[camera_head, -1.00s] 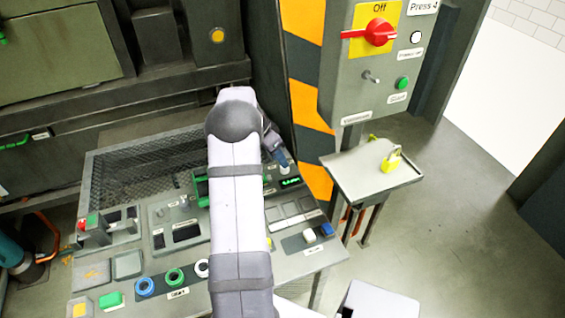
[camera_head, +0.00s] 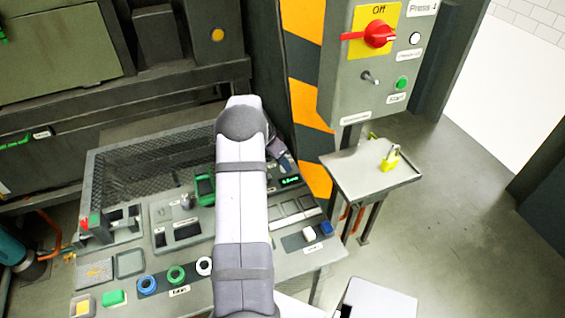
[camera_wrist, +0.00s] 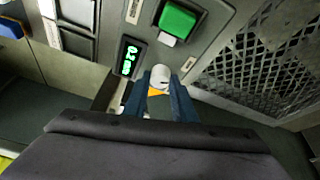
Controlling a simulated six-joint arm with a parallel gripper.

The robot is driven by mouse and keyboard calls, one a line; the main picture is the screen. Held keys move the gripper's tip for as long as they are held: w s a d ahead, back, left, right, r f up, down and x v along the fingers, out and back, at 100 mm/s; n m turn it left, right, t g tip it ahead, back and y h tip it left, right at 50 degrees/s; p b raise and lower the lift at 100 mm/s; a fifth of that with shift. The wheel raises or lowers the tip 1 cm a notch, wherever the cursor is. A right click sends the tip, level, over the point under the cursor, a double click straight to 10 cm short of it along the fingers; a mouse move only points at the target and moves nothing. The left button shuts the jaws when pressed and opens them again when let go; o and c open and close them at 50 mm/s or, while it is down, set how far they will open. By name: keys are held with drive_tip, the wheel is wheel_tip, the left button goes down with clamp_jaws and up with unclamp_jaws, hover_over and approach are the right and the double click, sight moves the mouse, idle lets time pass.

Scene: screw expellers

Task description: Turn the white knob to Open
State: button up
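The white knob (camera_wrist: 161,77) shows in the wrist view, above an orange-yellow patch on the grey panel. My gripper (camera_wrist: 160,83) has two blue fingers, apart, with their tips at either side of the knob. I see no clear squeeze on it, and contact is hard to tell. In the head view my gripper (camera_head: 281,158) is low over the right rear of the console, mostly behind my arm. The knob is hidden there. No "Open" lettering is readable.
A lit green display (camera_wrist: 130,58) sits left of the knob, and a square green button (camera_wrist: 178,20) is above. A mesh grille (camera_wrist: 255,55) lies to the right. In the head view, a grey box with a red switch (camera_head: 379,35) stands right of the console (camera_head: 297,263).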

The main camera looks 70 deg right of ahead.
drive_tip(key=shift+s+f+n+b, duration=0.1)
drive_tip(key=shift+f+n+b, duration=0.05)
drive_tip(key=shift+n+b, duration=0.3)
drive_tip(key=shift+a+n+t+b, duration=0.1)
drive_tip(key=shift+n+t+b, duration=0.4)
drive_tip(key=shift+n, duration=0.45)
drive_tip(key=o, duration=0.7)
drive_tip(key=shift+o, duration=0.2)
drive_tip(key=shift+r, duration=0.3)
drive_tip(key=b+v, duration=0.1)
drive_tip(key=v, duration=0.6)
drive_tip(key=shift+a, duration=0.15)
